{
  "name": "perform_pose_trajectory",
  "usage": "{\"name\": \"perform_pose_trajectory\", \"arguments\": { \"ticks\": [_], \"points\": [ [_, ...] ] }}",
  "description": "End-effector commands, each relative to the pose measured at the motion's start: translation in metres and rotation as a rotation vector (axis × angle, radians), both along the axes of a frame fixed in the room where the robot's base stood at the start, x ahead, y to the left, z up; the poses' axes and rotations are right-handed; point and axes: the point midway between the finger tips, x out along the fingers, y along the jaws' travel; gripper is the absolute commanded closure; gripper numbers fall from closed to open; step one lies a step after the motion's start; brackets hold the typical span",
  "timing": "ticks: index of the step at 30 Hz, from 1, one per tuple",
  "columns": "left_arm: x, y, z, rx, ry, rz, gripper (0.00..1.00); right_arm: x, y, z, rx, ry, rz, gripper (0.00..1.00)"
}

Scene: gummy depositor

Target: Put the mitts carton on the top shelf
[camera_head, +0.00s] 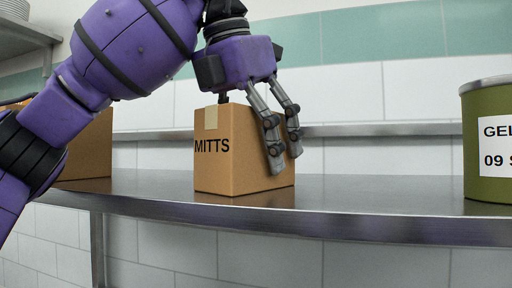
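The mitts carton (222,170) is a brown cardboard box with "MITTS" in black on its front and a pale tape strip at the top edge. It stands upright on the metal shelf (345,205), in the middle of the view. My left gripper (280,145) reaches down over it from above. Two grey fingers lie along the carton's right side, and another finger goes down behind its top edge, its tip hidden. I cannot tell whether the fingers press on the carton. My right gripper is not in view. I cannot tell which shelf is the top one.
A green can (484,185) with a white label stands at the right end of the shelf. Another brown carton (90,150) stands at the left, partly behind my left arm. A higher metal shelf (22,35) shows at the upper left. Shelf space right of the mitts carton is clear.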

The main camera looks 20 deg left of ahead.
Motion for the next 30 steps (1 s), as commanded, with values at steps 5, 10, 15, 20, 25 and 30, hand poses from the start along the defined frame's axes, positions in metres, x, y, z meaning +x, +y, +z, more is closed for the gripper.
{"name": "perform_pose_trajectory", "arguments": {
  "ticks": [5,10,15,20,25,30],
  "points": [
    [0.000,0.000,0.000,0.000,0.000,0.000,0.22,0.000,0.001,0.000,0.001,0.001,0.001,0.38],
    [0.000,0.000,0.001,0.000,0.000,0.000,0.22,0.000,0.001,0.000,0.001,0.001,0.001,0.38],
    [-0.004,0.001,0.014,0.001,-0.003,0.001,0.22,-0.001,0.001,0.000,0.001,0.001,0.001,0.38],
    [-0.014,0.005,0.039,-0.001,-0.005,0.002,0.22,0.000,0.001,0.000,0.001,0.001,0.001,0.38],
    [-0.025,0.009,0.067,0.001,-0.005,0.002,0.22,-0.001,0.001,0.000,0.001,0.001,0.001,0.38],
    [-0.034,0.013,0.091,0.001,-0.005,0.002,0.22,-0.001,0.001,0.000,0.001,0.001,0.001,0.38]
  ]
}}
